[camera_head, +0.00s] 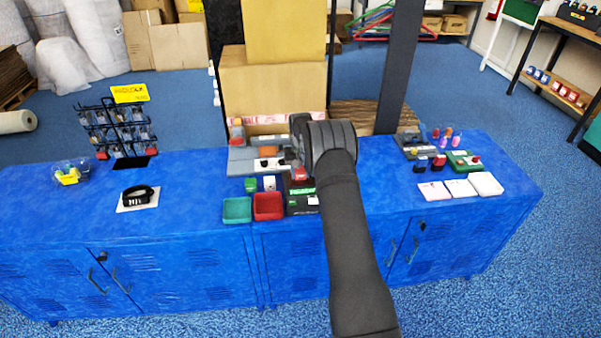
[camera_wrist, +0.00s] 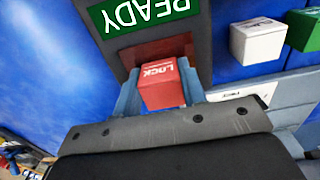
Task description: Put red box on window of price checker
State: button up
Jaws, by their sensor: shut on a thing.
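The red box (camera_wrist: 162,86), with white lettering on its face, is between the two fingers of my gripper (camera_wrist: 160,76) in the wrist view. My gripper is shut on it. The price checker (camera_head: 302,202) is a dark unit on the blue counter; its green READY display (camera_wrist: 140,14) shows upside down in the wrist view. Its dark red window (camera_wrist: 150,52) lies just beyond the red box, partly covered by it. I cannot tell whether the box touches the window. In the head view the red box (camera_head: 300,174) shows below my wrist, over the price checker's back end.
A white box (camera_wrist: 256,42) and a green box (camera_wrist: 304,30) stand beside the price checker. A green tray (camera_head: 237,210) and a red tray (camera_head: 268,207) sit to its left. A grey machine (camera_head: 252,158) stands behind.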

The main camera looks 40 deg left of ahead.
aim_at(301, 170)
jog(key=o, duration=1.1)
jog(key=shift+f, duration=0.15)
jog(key=shift+c, duration=0.2)
notch_tip(301, 170, up, 12)
jog(key=shift+f, duration=4.05)
